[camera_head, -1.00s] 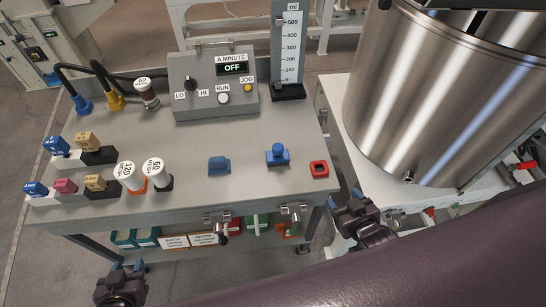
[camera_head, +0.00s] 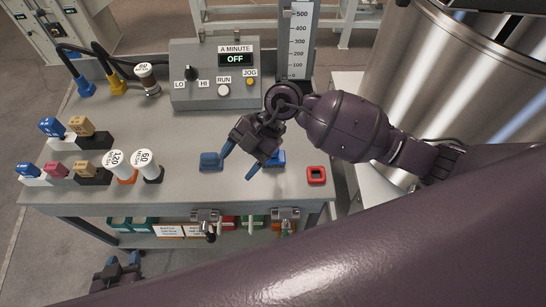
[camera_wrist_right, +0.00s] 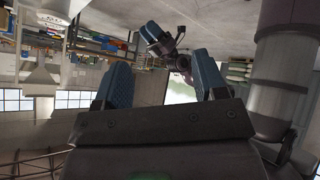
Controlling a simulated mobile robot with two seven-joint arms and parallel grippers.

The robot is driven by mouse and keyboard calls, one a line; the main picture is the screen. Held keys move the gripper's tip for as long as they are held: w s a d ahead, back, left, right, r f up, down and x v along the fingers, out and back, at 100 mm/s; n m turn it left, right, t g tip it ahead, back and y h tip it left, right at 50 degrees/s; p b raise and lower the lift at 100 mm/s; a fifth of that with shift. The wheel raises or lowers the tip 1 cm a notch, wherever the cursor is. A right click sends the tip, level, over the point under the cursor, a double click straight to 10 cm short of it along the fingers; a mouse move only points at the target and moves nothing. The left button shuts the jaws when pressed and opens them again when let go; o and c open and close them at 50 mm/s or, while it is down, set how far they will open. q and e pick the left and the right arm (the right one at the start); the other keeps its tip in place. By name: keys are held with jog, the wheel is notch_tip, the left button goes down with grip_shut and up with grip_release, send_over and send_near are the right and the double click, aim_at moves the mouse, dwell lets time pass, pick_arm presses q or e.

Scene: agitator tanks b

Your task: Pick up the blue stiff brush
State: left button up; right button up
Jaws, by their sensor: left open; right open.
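A low blue block (camera_head: 211,161) sits on the grey table, left of my right gripper (camera_head: 239,160). A second blue piece (camera_head: 279,158) is partly hidden behind that gripper; its round knob is covered. I cannot tell for sure which of the two is the stiff brush, as no bristles show. My right gripper is open and empty above the table between them, its blue fingertips pointing down and left. In the right wrist view its fingers (camera_wrist_right: 162,75) are apart with nothing between them. My left gripper (camera_head: 123,260) is open, low in front of the table at the bottom left.
A red square piece (camera_head: 316,175) lies near the right corner. White-capped mesh jars (camera_head: 147,165) and coloured blocks on stands (camera_head: 80,127) fill the left side. A control box (camera_head: 214,78) and ruler (camera_head: 298,40) stand behind. A steel tank (camera_head: 440,80) is at right.

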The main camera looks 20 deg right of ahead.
jog(key=w+d+m+t+h, duration=0.1)
jog(key=w+d+h, duration=0.1)
jog(key=d, duration=0.1)
jog(key=w+d+t+h, duration=0.1)
jog(key=w+d+h, duration=0.1)
jog(key=d+h, duration=0.1)
jog(key=w+d+m+h, duration=0.1)
jog(key=w+d+h, duration=0.2)
jog(key=shift+w+d+r+m+t, duration=0.1)
jog(key=shift+d+m+t, duration=0.05)
jog(key=shift+m+t, duration=0.2)
jog(key=shift+w+d+f+h, duration=0.1)
jog(key=shift+d+f+h, duration=0.05)
jog(key=shift+f+h, duration=0.15)
jog(key=shift+d+f, duration=0.15)
jog(key=shift+f, duration=4.8)
jog(key=c, duration=1.1)
jog(key=shift+o, duration=0.2)
jog(key=shift+r, duration=0.15)
notch_tip(320, 180, up, 20)
